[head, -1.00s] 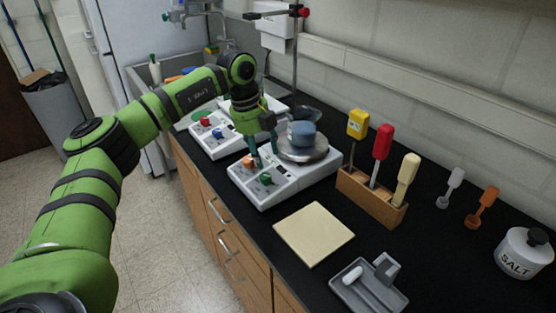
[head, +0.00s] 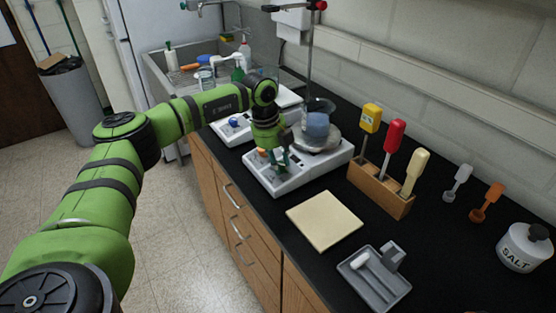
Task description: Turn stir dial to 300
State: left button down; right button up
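The near stirring hot plate (head: 300,181) is a white unit on the black counter, with dials on its front panel. Its orange dial (head: 262,152) shows just left of my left gripper (head: 279,164). The gripper points down at the panel, with its fingertips low around or right beside the green dial, which they mostly hide. I cannot tell whether the fingers touch or grip that dial. No dial scale or reading is legible. A beaker with blue contents (head: 318,126) stands on the round plate top (head: 326,146). My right gripper is not in view.
A second hot plate (head: 229,136) with a blue dial (head: 233,122) stands behind. A stand rod (head: 309,60) rises behind the beaker. A wooden rack (head: 380,190) of tools is right, a beige pad (head: 324,220) in front, a grey tray (head: 373,284) nearer.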

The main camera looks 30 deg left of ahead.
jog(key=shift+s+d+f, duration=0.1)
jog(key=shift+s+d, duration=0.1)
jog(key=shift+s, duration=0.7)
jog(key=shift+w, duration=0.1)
pick_arm(q)
jog(key=shift+w+m, duration=0.1)
jog(key=shift+m, duration=0.6)
jog(key=shift+m+b, duration=0.4)
jog(key=shift+m, duration=0.4)
jog(key=m+b, duration=0.1)
jog(key=m, duration=0.3)
jog(key=shift+r, duration=0.1)
jog(key=m, duration=0.4)
jog(key=shift+w+r+b, duration=0.1)
jog(key=shift+r+b, duration=0.05)
jog(key=shift+b, duration=0.2)
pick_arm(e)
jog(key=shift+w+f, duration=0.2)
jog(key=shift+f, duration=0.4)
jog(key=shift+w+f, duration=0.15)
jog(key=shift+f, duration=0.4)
pick_arm(q)
jog(key=shift+m+y, duration=0.3)
jog(key=shift+m, duration=0.1)
